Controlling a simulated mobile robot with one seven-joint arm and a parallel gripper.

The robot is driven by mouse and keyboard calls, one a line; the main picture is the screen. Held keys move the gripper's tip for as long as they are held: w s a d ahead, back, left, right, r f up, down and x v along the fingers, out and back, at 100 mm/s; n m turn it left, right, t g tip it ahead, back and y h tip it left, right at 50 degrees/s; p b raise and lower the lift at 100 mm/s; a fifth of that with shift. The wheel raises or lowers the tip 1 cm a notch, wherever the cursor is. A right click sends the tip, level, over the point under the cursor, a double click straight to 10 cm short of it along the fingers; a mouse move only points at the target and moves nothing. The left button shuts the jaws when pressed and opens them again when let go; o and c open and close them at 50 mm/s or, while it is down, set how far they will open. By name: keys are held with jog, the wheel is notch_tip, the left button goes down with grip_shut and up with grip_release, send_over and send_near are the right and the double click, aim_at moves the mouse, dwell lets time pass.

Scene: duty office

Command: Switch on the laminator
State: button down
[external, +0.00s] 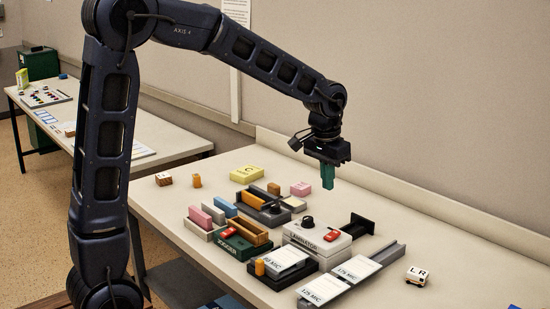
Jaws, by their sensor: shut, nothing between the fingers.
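The laminator (317,240) is a white box with its name on the front, standing on the table among other items. On its top are a red rocker switch (332,236) and a black knob (308,221). I cannot tell the switch's position. My gripper (327,184) hangs above and behind the laminator, pointing down. Its green fingers are shut and empty, apart from the switch and the knob.
A dark green tray (238,246) and grey holders with coloured blocks stand left of the laminator. Labelled cards (320,289) lie in front. A white block marked L R (418,275) is at right. The table's (440,230) right part is mostly clear.

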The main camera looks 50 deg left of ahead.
aim_at(336, 232)
jog(key=shift+w, duration=0.1)
jog(key=shift+w+r+t, duration=0.1)
jog(key=shift+w+t, duration=0.3)
jog(key=shift+w, duration=0.15)
jog(key=f, duration=0.4)
jog(key=w+f, duration=0.1)
jog(key=f, duration=0.4)
jog(key=w+f, duration=0.1)
jog(key=f, duration=0.3)
jog(key=shift+w+f, duration=0.25)
jog(key=shift+f, duration=0.15)
